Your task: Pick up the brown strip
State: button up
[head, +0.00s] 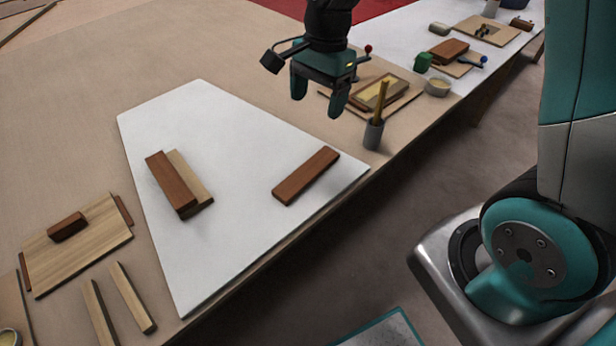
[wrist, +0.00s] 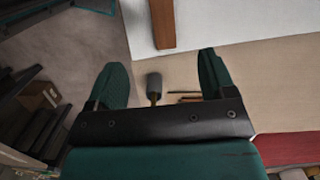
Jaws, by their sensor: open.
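A brown strip (head: 306,175) lies alone near the right edge of a white sheet (head: 225,130) on the bench. In the wrist view a brown strip (wrist: 162,22) shows at the top, beyond the fingertips and cut by the frame edge. A second brown strip (head: 170,182) lies at the sheet's left part, beside or partly over a paler strip (head: 190,175); I cannot tell which. My gripper (head: 318,100) is open and empty, pointing down above the bench, beyond the lone strip in the head view. Its fingers (wrist: 162,72) are spread wide in the wrist view.
A board (head: 75,250) with a brown block and two loose pale strips (head: 132,297) lie at the left. The sheet's middle is clear.

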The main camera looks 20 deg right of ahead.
aim_at(308, 171)
jog(key=f, duration=0.5)
jog(key=a+f, duration=0.1)
jog(key=f, duration=0.5)
jog(key=a+f, duration=0.1)
jog(key=f, duration=0.5)
jog(key=shift+s+f, duration=0.2)
jog(key=shift+s, duration=0.1)
jog(key=c, duration=1)
